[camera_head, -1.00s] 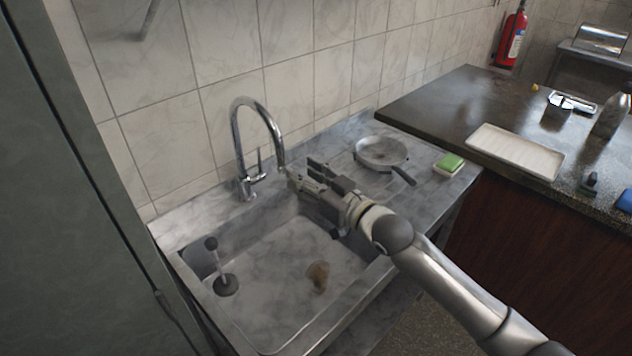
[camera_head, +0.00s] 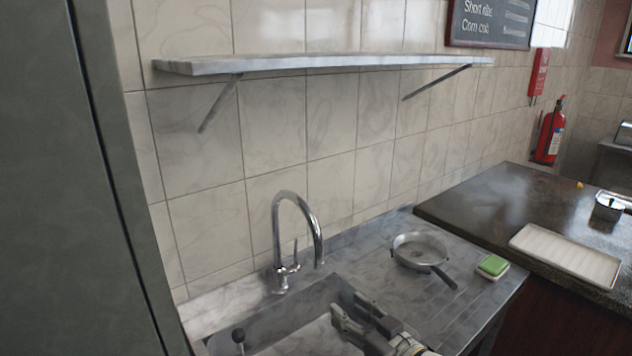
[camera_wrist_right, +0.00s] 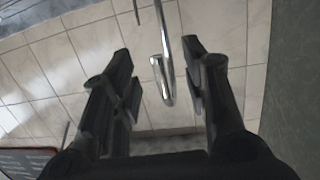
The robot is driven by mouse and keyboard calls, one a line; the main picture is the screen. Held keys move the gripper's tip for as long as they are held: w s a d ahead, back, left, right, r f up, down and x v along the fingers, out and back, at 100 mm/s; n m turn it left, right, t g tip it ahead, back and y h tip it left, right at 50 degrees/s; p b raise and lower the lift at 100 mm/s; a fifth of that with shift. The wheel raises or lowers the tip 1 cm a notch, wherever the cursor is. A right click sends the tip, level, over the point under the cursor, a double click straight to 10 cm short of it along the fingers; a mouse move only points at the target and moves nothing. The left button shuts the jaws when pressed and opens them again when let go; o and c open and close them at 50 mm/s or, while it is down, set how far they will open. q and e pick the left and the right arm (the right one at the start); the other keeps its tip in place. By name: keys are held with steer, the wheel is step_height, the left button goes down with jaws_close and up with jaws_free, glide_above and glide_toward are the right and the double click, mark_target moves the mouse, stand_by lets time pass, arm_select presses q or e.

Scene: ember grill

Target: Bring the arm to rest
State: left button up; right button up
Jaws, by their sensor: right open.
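My right gripper (camera_head: 354,316) is low in the head view, over the right side of the sink basin (camera_head: 262,333). In the right wrist view my right gripper (camera_wrist_right: 160,75) has its two dark fingers spread apart with nothing held. The chrome faucet (camera_head: 295,225) rises behind the basin, to the left of the gripper. Its spout also shows between the fingers in the right wrist view (camera_wrist_right: 164,80); I cannot tell how far off it is. Most of my right arm is below the head view. My left gripper is not in view.
A pan (camera_head: 421,249) and a green sponge (camera_head: 493,265) on a dish sit on the drainboard. A plunger handle (camera_head: 239,337) stands in the basin. A white tray (camera_head: 566,254) lies on the dark counter (camera_head: 480,208). A shelf (camera_head: 320,62) is on the wall above.

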steer(key=s+d+f+m+g+h, duration=0.1)
steer(key=s+d+f+g+h, duration=0.15)
steer(key=s+f, duration=0.45)
steer(key=s+d+f+m+g+h, duration=0.1)
steer(key=s+d+f+g+h, duration=0.15)
steer(key=s+f, duration=0.45)
steer(key=s+d+f+m+g+h, duration=0.1)
steer(key=s+d+f+g+h, duration=0.2)
steer(key=s, duration=0.6)
steer(key=s+d+f+m+g, duration=0.15)
steer(key=s+d, duration=0.25)
steer(key=s, duration=0.6)
step_height(320, 180, down, 26)
steer(key=f+g+b, duration=0.1)
steer(key=g+b, duration=0.1)
steer(key=s+d+f+g, duration=0.1)
steer(key=s+d+f, duration=0.1)
steer(key=s+f, duration=1.5)
steer(key=shift+d+f+n+h+b, duration=0.3)
steer(key=shift+d+f+n+b, duration=0.05)
steer(key=shift+d+b, duration=0.05)
steer(key=shift+s, duration=0.1)
